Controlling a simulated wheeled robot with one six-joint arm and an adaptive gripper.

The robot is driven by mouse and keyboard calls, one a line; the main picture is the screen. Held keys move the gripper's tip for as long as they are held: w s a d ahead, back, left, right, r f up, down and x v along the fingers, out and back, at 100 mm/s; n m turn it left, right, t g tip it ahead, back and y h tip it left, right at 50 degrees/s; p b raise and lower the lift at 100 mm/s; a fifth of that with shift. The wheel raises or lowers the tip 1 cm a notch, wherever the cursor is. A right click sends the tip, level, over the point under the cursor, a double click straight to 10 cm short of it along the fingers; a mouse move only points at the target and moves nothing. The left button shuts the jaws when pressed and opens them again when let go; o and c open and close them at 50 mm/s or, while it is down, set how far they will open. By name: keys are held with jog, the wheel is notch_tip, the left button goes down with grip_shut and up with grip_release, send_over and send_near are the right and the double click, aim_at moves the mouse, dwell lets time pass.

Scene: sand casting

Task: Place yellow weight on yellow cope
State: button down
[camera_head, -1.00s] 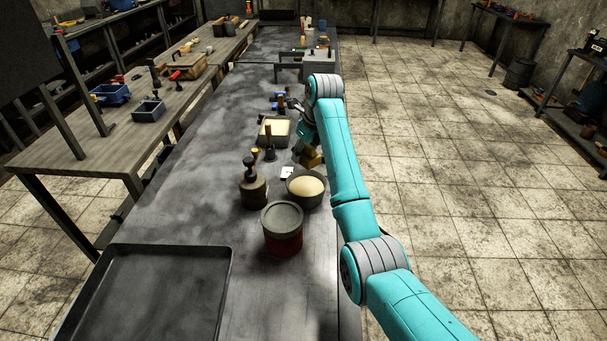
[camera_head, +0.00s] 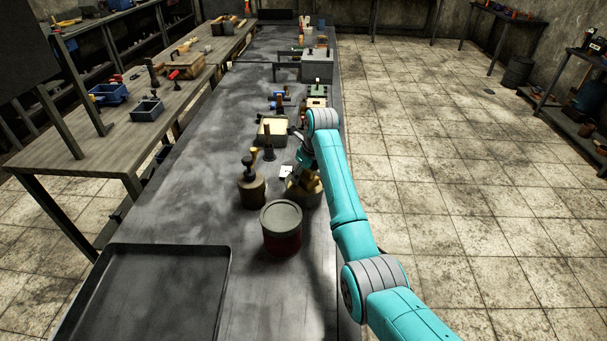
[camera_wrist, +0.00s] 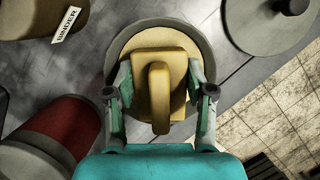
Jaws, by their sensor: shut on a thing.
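My gripper (camera_wrist: 160,95) is shut on the yellow weight (camera_wrist: 142,72), a blocky yellow piece with a raised bar handle. In the wrist view the weight is between both fingers, over a round bowl (camera_wrist: 117,52) with a pale filling. In the head view the weight (camera_head: 306,186) is partly hidden by my arm and covers most of the bowl. I cannot tell whether it touches the filling. I cannot clearly identify the yellow cope. A small pale-topped box (camera_head: 317,102) stands farther along the table, beyond my wrist.
A red can with a grey lid (camera_head: 281,228) stands close on the near side. A sand-filled box (camera_head: 273,131) lies farther back. A grey knobbed disc (camera_wrist: 268,22) is near the bowl.

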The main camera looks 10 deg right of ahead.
jog(key=shift+f, duration=0.5)
jog(key=shift+c, duration=2)
grip_release()
jog(key=shift+f, duration=0.1)
